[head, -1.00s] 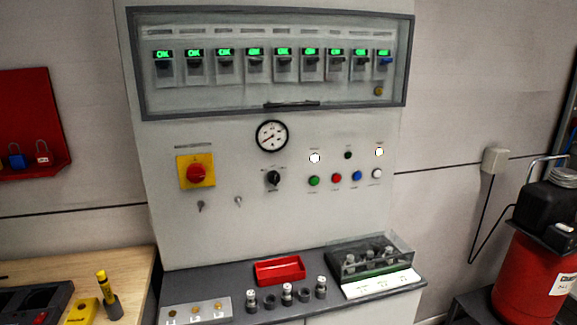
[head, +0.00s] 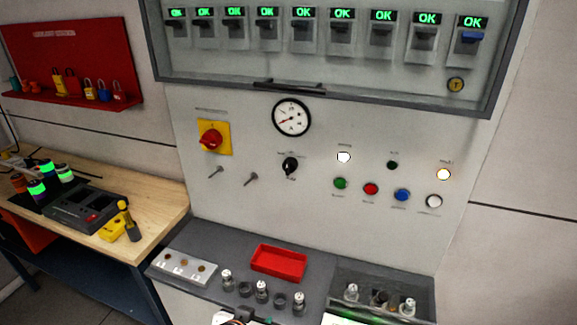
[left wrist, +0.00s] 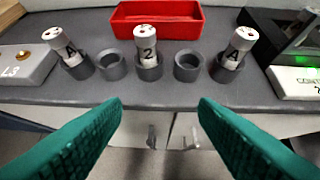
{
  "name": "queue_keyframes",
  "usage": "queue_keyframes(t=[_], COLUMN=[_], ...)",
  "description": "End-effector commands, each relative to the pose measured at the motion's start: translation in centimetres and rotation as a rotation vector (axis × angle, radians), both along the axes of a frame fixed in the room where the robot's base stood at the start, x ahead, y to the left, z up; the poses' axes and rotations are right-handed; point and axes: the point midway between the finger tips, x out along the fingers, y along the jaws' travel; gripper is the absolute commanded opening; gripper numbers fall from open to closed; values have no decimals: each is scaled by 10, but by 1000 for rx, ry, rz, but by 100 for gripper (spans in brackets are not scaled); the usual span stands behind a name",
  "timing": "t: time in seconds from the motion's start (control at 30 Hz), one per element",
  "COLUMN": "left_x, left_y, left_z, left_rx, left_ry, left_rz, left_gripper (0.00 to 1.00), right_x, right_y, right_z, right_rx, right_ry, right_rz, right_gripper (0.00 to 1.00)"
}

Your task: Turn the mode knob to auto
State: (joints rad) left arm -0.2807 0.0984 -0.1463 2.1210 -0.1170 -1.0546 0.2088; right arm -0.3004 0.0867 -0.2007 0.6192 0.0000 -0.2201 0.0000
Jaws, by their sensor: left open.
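The mode knob (head: 290,166) is a small black rotary knob on the pale cabinet front, below the round gauge in the head view. Small print surrounds it, too small to read, and I cannot tell which position it points to. My left gripper (head: 240,317) only just shows at the bottom edge of the head view, well below the knob. In the left wrist view its two teal fingers (left wrist: 160,108) are wide apart with nothing between them, in front of the shelf edge. The knob is not in the left wrist view. My right gripper is not in view.
A grey shelf (head: 215,247) juts out below the panel, bearing a red tray (head: 279,262) and several labelled cylinders in dark sockets. A red switch (head: 211,138) on a yellow plate and two keys sit left of the knob. Coloured buttons (head: 371,189) are to its right.

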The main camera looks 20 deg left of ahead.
Motion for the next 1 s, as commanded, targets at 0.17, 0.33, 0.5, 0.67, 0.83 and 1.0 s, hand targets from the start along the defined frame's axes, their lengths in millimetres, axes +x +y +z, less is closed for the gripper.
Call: queue_keyframes(t=[0.17, 0.33, 0.5, 0.67, 0.83, 1.0], left_x=[67, 113, 132, 149, 182, 215], left_y=[0, -5, -9, -9, -8, -7], left_z=[114, 198, 240, 246, 246, 246], left_rx=[-70, -145, -188, -192, -189, -190], left_ry=[-344, -631, -773, -786, -783, -782], left_rz=[67, 87, 80, 79, 79, 78], left_gripper=[54, 54, 54, 54, 54, 54], right_x=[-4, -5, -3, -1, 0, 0], right_y=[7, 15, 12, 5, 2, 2], right_z=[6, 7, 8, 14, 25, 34], right_rx=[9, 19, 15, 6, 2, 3], right_ry=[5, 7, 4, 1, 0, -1], right_rz=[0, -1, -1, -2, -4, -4], right_gripper=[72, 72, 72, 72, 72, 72])
